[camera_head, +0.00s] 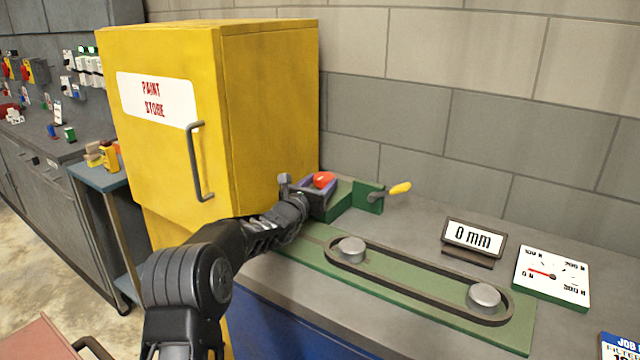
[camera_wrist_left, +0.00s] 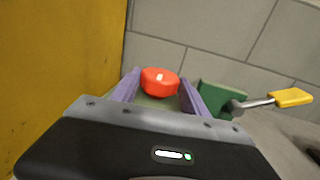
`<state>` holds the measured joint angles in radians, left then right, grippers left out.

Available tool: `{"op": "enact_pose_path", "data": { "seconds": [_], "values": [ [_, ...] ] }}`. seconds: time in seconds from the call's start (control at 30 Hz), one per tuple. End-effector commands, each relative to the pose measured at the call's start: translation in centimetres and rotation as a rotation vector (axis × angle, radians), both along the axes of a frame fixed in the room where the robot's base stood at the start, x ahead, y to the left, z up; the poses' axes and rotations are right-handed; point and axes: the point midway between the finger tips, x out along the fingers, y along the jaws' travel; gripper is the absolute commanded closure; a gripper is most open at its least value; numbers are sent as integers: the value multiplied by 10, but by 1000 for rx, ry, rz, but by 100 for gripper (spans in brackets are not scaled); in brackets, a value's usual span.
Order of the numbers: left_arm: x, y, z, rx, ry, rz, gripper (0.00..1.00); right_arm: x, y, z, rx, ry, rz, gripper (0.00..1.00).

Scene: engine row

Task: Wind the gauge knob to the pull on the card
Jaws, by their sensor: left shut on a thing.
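The red knob (camera_head: 323,180) sits at the left end of the green rig by the yellow cabinet. My left gripper (camera_head: 308,190) is shut on it; in the left wrist view the purple fingers stand either side of the red knob (camera_wrist_left: 160,81), which has a white mark on top. The gauge (camera_head: 552,277) is a white dial marked 0 N to 300 N, its red needle pointing left, close to the 0 N end. The job card (camera_head: 618,345) is cut off at the lower right, so its pull value cannot be read. My right gripper is out of view.
A belt (camera_head: 430,288) runs round two grey pulleys on a green plate. A display (camera_head: 474,241) reads 0 mm. A yellow-handled lever (camera_head: 399,189) sticks out right of the knob. The yellow paint store cabinet (camera_head: 270,110) stands close on the left; a wall is behind.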

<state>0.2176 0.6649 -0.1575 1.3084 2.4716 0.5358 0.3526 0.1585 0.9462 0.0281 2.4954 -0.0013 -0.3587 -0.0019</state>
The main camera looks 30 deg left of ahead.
Motion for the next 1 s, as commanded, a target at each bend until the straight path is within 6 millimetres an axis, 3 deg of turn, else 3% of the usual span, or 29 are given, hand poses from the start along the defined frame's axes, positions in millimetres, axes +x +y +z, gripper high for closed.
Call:
{"op": "enact_pose_path", "data": {
  "seconds": [0.23, 0.47, 1.0],
  "values": [
    [0, 0, 0, 0, 0, 0, 88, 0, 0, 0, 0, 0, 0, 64],
    [1, 2, 3, 3, -3, -20, 89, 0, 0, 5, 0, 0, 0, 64],
    [4, 9, 9, 1, -14, -337, 88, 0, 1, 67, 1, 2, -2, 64]
  ]
}}
